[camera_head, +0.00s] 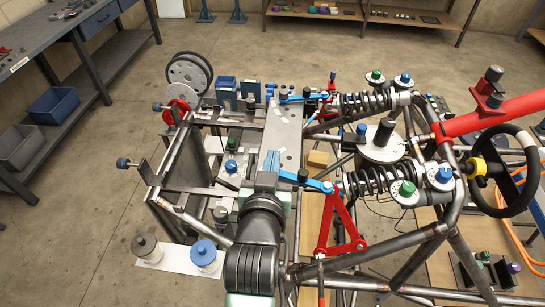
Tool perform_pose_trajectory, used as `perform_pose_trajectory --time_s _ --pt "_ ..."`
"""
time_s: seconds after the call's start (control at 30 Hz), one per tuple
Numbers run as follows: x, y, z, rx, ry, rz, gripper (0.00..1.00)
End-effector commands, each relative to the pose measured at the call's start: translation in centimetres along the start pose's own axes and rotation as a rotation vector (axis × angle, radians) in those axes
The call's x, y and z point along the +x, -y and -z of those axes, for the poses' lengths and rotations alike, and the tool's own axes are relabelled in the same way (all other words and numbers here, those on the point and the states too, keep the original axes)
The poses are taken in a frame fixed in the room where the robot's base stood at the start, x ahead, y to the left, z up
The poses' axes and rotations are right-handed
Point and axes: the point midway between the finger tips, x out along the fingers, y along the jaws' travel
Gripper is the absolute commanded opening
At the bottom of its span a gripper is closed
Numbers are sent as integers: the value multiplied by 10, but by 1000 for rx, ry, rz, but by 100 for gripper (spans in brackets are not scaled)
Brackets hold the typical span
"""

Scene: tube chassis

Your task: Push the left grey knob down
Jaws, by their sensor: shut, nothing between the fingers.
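A dark grey knob (145,246) stands upright at the lower left, on a white plate (178,260) beside a blue-topped knob (203,254). Another small grey knob (221,214) sits further right, near the frame's lower tubes. I cannot tell from the picture alone which grey one the task means. My dark arm rises from the bottom centre and hides part of the chassis.
A blue-topped knob on a white block (231,168) stands just left of my gripper. Steel tubes, coil springs (375,180) and a red wishbone (340,220) crowd the right. A workbench (70,45) is at upper left. Open floor (80,240) lies left of the chassis.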

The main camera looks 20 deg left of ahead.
Motion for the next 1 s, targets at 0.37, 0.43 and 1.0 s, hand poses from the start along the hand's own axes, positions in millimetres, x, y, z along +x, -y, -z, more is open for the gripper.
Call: perform_pose_trajectory --time_s 0.37,0.43,1.0 --pt "4 0 -14 -1 2 -1 0" --pt "5 0 -22 -1 3 -1 0" --pt "5 -1 -5 -1 1 -1 0"
